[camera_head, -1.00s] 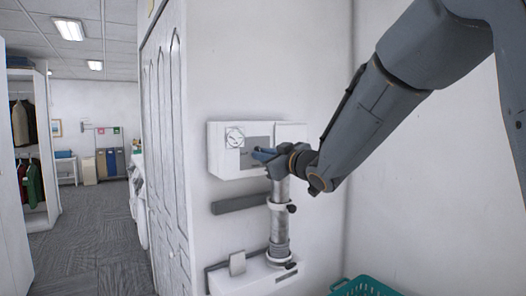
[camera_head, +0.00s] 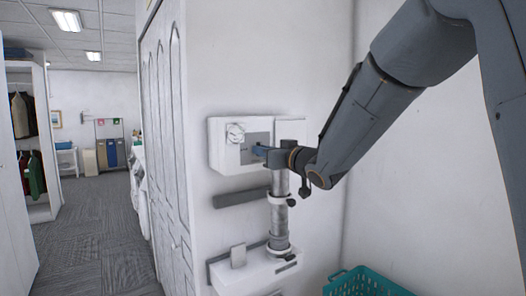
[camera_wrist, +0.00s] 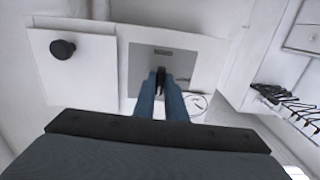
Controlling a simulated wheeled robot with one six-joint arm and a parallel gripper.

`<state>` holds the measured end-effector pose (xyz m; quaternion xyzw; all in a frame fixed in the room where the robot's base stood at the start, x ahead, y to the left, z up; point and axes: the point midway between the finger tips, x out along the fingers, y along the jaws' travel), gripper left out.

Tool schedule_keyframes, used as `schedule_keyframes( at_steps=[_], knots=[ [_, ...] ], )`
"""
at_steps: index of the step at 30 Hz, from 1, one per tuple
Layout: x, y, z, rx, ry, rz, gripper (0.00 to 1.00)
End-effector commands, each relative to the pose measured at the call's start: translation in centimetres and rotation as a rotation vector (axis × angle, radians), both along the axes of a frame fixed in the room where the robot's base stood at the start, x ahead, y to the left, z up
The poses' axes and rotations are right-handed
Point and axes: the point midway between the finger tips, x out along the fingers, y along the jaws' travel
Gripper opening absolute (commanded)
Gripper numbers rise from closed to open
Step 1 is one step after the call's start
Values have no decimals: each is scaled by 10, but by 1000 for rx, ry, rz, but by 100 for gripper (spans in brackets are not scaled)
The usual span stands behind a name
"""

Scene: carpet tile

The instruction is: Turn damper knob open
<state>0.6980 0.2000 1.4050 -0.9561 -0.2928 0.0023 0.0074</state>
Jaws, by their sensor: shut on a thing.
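My gripper (camera_head: 258,150) is at the grey panel (camera_head: 249,154) on the front of a white wall box (camera_head: 222,160). In the wrist view its blue fingers (camera_wrist: 160,97) are shut on a small dark knob (camera_wrist: 160,76) in front of the grey panel (camera_wrist: 172,60). The fingers hide part of the knob, and its marking cannot be read. A round white dial (camera_head: 235,132) is at the box's upper left. A separate round black knob (camera_wrist: 62,49) sits on a white plate at the left of the wrist view, apart from the fingers.
A silver pipe (camera_head: 279,221) runs below the box to a lower white unit (camera_head: 254,274). A grey bar (camera_head: 241,197) is on the wall beside it. A teal basket (camera_head: 366,283) stands at lower right. White folding doors (camera_head: 166,130) are left; open carpet (camera_head: 75,235) lies beyond.

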Motion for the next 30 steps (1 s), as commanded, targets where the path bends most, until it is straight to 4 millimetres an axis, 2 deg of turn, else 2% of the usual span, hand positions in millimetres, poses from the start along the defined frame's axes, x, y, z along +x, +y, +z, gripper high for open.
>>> schedule_keyframes(
  at_steps=[5, 6, 8, 9, 20, 30],
  knots=[
    [0, 0, 0, 1, 1, -1, 0],
    [0, 0, 0, 1, 1, -1, 18],
    [0, 0, 0, 1, 1, -1, 28],
    [0, 0, 0, 1, 1, 0, 30],
    [-3, -3, 0, 0, -1, -1, 30],
    [-41, -29, -1, 0, -2, -2, 30]
  ],
)
